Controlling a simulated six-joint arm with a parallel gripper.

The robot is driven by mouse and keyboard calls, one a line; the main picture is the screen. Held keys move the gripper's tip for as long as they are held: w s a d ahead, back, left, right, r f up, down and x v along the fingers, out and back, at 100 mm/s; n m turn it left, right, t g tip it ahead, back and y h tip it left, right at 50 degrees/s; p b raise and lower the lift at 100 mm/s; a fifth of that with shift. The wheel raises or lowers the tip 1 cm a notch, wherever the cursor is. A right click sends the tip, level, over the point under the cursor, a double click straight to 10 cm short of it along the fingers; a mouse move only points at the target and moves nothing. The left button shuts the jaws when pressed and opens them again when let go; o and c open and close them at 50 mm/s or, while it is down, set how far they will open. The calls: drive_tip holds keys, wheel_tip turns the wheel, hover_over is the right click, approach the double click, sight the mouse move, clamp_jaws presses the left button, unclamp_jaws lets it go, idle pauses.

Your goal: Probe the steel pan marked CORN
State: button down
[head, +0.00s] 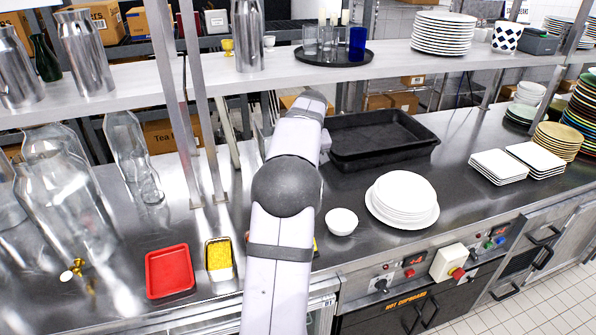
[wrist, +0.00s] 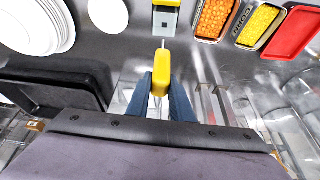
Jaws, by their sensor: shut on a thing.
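The steel pan marked CORN (wrist: 242,31) holds yellow kernels and lies at the upper right of the wrist view. In the head view the pan (head: 222,274) stands left of my arm. My gripper (wrist: 160,88) is shut on a yellow-handled probe (wrist: 162,70), whose thin metal tip points toward the top of the wrist view. The probe is apart from the pan, which is up and to its right in that view. The head view hides my gripper and the probe behind my arm.
An orange-filled pan (wrist: 196,32) and a red tray (wrist: 291,35) flank the corn pan. A grey-and-yellow block (wrist: 166,20) lies beyond the probe tip. A black tray (head: 375,158), white bowl (head: 341,222) and plate stack (head: 402,200) stand right. A shelf (head: 330,72) crosses above the counter.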

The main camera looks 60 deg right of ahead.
drive_tip(key=shift+r+p, duration=2.15)
drive_tip(key=shift+r, duration=0.4)
drive_tip(key=w+a+n, duration=0.2)
drive_tip(key=w+a, duration=0.2)
drive_tip(key=w, duration=0.4)
drive_tip(key=w+a+f+n+y, duration=0.1)
drive_tip(key=w+a+f+n, duration=0.1)
drive_tip(key=a, duration=0.3)
drive_tip(key=w+a+f+n+t+y, duration=0.1)
drive_tip(key=w+a+f+n+y, duration=0.1)
drive_tip(key=w+a+f+n, duration=0.1)
drive_tip(key=w+a+f+n+y, duration=0.1)
drive_tip(key=w+a+f+n, duration=0.2)
drive_tip(key=a+f+n, duration=0.2)
drive_tip(key=a, duration=0.3)
drive_tip(key=shift+w+f, duration=0.2)
drive_tip(key=shift+w, duration=0.05)
drive_tip(key=shift+a, duration=0.1)
drive_tip(key=shift+f, duration=0.2)
